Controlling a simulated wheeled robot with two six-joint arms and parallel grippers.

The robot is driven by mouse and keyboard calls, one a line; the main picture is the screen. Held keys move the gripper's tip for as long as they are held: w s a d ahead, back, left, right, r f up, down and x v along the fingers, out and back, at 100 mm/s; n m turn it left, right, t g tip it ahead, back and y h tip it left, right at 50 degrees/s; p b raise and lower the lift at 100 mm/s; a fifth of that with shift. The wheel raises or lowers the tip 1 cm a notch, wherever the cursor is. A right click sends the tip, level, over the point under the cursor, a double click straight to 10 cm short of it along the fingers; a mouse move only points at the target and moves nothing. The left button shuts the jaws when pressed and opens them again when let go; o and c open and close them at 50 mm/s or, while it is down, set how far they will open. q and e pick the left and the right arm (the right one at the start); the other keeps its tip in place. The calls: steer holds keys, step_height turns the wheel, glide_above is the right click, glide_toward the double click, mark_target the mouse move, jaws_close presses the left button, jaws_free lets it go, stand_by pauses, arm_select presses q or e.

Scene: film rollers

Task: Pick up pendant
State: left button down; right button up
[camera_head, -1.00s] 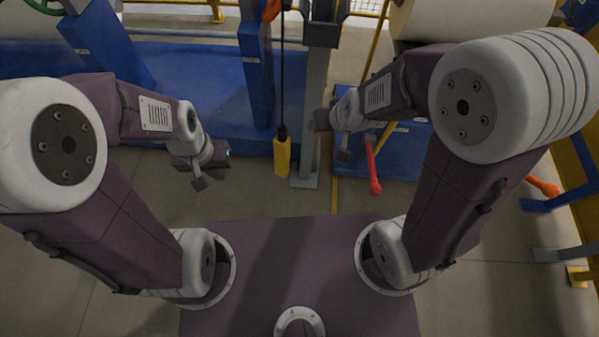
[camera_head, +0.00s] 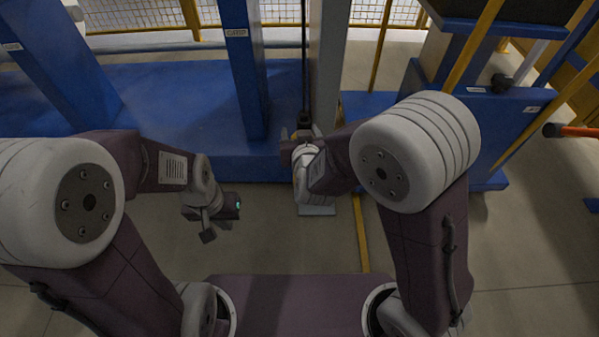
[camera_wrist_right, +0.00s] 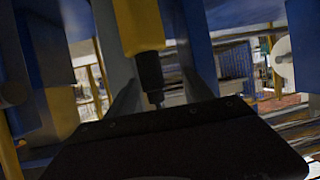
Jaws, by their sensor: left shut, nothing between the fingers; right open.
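The pendant is a yellow box with a black neck on a black cable. In the head view only its black top (camera_head: 304,120) shows; my right arm hides the rest. In the right wrist view its yellow body (camera_wrist_right: 138,25) is at the top, with the neck pointing down the picture. My right gripper (camera_head: 302,134) is open, close to the pendant. In the wrist view the neck appears between its fingers, but I cannot tell whether they touch it. My left gripper (camera_head: 209,232) is shut and empty, over the floor at left.
A grey post (camera_head: 328,65) stands just right of the pendant cable. A blue post (camera_head: 245,70) and blue platform (camera_head: 165,105) are behind and left. A blue machine frame (camera_head: 480,130) stands at right. Grey floor (camera_head: 270,235) is free in front.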

mark_target(300, 128)
steer(key=b+x, duration=0.2)
steer(key=shift+w+d+f, duration=0.15)
steer(key=shift+w+f, duration=0.15)
steer(key=shift+f, duration=0.05)
steer(key=shift+w, duration=0.35)
steer(key=b+x, duration=0.3)
steer(key=x, duration=0.1)
steer(key=shift+w+f+b, duration=0.2)
steer(key=shift+w+b, duration=0.2)
steer(key=shift+w+r, duration=0.1)
steer(key=shift+w, duration=0.05)
steer(key=shift+r, duration=0.1)
jaws_close()
